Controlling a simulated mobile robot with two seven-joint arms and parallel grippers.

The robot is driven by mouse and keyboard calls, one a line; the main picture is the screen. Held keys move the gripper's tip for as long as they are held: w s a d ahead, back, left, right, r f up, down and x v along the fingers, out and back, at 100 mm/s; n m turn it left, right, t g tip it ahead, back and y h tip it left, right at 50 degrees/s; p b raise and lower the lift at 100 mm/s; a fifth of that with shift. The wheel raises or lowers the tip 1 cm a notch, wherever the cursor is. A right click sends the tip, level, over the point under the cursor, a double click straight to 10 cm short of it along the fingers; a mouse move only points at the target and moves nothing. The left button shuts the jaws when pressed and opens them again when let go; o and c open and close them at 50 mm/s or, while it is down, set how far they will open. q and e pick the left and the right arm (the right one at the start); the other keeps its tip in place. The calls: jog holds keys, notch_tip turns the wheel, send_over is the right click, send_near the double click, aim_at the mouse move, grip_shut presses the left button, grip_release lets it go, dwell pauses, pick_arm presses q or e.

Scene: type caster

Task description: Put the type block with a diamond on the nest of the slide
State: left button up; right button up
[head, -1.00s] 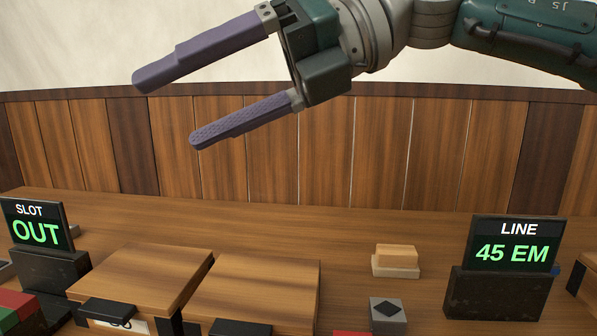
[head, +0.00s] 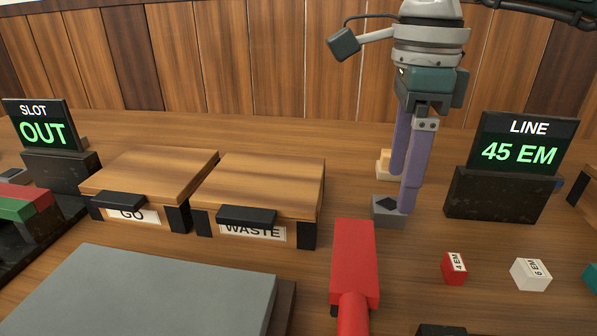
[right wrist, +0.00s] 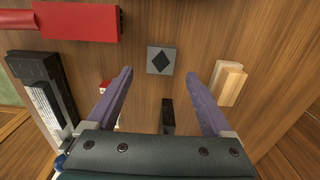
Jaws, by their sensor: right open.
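The type block with a diamond (head: 383,213) is a grey block with a dark diamond on its top. It stands on the table below my right gripper, and it also shows in the right wrist view (right wrist: 161,60). My right gripper (head: 402,194) points down with its purple fingers open and empty. In the right wrist view the block lies between and just beyond the fingertips (right wrist: 172,72); whether they reach down beside it I cannot tell. In the head view one finger partly covers the block. I cannot clearly make out the slide's nest. My left gripper is not in view.
A wooden block on a pale base (right wrist: 230,82) stands close beside one finger. A red block with a handle (head: 354,262) lies in front. The LINE display (head: 525,152) stands right; two lidded boxes, GO (head: 150,175) and WASTE (head: 262,185), stand left. Small EM blocks (head: 454,268) lie front right.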

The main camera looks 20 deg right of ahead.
aim_at(394, 203)
notch_tip(394, 203, down, 4)
jog(key=shift+w+a+r, duration=0.1)
jog(key=shift+r, duration=0.1)
jog(key=shift+c, duration=0.2)
jog(key=shift+r, duration=0.1)
grip_shut()
dwell(0.3)
